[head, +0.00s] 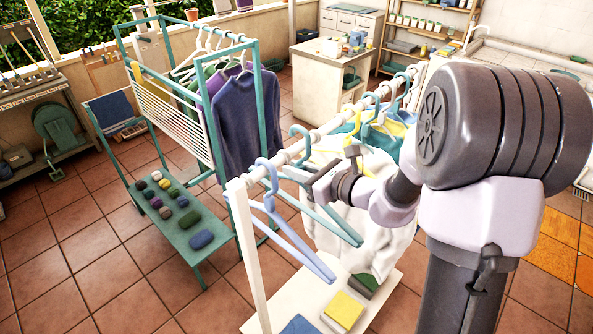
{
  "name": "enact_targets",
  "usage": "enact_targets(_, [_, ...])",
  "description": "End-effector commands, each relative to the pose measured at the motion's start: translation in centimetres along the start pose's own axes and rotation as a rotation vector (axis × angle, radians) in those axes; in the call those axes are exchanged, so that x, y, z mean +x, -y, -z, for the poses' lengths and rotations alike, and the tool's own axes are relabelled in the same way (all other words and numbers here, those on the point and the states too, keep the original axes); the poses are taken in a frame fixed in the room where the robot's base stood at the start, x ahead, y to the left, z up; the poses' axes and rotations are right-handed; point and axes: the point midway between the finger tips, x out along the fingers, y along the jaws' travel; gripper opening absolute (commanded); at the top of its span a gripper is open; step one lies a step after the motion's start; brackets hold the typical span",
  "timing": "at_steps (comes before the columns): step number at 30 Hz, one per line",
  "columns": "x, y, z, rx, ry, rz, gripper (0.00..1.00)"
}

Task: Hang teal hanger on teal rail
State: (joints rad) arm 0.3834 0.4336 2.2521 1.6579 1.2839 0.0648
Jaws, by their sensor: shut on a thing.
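My gripper (318,184) is shut on a teal hanger (339,224) near the front end of the white rack. The hanger's hook (299,140) shows at the white rail (309,140); I cannot tell whether it still rests on it. Part of the hanger is hidden behind my gripper. The teal-framed rack (214,125) stands at the left, behind the white rack. Purple, green and dark blue garments (246,120) hang from hangers at its top rail (226,33).
A lilac-blue hanger (270,205) hangs empty on the white rail, close left of my gripper. Garments (362,230) hang to the right. The white base holds a yellow block (343,311). The teal rack's low shelf (190,243) carries several small items. Tiled floor lies open at left.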

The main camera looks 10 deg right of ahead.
Motion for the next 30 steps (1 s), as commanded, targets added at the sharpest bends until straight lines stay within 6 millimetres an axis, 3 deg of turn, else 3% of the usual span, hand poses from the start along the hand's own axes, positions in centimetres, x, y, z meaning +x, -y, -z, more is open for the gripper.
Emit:
enact_targets(9, [-0.7, 0.1, 0.1, 0.000, 0.001, 0.002, 0.00])
enact_targets(30, [-16.1, 0.1, 3.6, 0.002, 0.000, 0.006, 0.00])
